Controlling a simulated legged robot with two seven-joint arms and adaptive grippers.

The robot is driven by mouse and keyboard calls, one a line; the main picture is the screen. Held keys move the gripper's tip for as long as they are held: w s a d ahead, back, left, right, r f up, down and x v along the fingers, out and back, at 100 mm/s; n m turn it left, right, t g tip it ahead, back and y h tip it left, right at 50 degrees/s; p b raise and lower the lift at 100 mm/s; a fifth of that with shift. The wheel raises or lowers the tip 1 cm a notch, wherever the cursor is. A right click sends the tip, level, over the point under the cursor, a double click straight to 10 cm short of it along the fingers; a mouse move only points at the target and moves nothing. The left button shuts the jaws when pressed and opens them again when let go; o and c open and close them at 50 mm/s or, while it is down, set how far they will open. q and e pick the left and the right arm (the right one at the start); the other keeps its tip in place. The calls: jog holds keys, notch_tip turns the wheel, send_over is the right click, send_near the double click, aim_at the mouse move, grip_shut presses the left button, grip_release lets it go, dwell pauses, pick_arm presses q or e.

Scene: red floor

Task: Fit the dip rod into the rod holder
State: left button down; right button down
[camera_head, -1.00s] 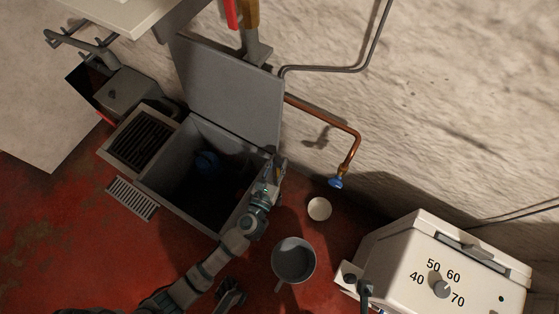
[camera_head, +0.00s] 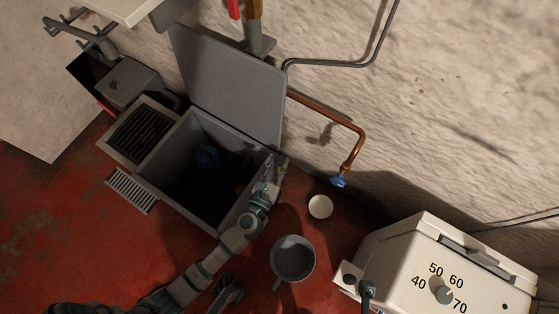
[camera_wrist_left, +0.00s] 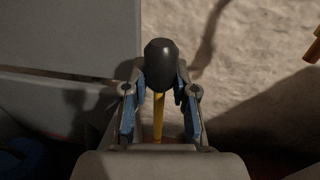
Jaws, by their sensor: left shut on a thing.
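My left gripper (camera_head: 275,172) is shut at the right rim of the open grey box (camera_head: 233,213). In the left wrist view, a dip rod with a rounded black knob (camera_wrist_left: 161,64) and thin yellow shaft (camera_wrist_left: 158,117) stands between the two blue-padded fingers (camera_wrist_left: 160,108). The rod's lower end is hidden, and the rod is hard to make out in the head view. I cannot clearly identify the rod holder. A dark, pronged part (camera_head: 228,292) near the bottom may be my right gripper; its jaws are unclear.
The box's raised lid (camera_head: 228,85) stands behind the gripper. A copper pipe (camera_head: 335,119) with a blue tap (camera_head: 338,181) runs along the wall. A grey bucket (camera_head: 292,260), white disc (camera_head: 320,206) and white dial unit (camera_head: 440,265) are on the right.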

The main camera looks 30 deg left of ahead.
pick_arm(q)
jog(key=shift+f, duration=0.55)
jog(key=c, duration=0.8)
grip_release()
jog(key=shift+c, duration=0.2)
jog(key=shift+s, duration=0.15)
jog(key=s+d, duration=0.1)
jog(key=s, duration=1)
jog(key=shift+s+d, duration=0.25)
jog(key=shift+s, duration=0.1)
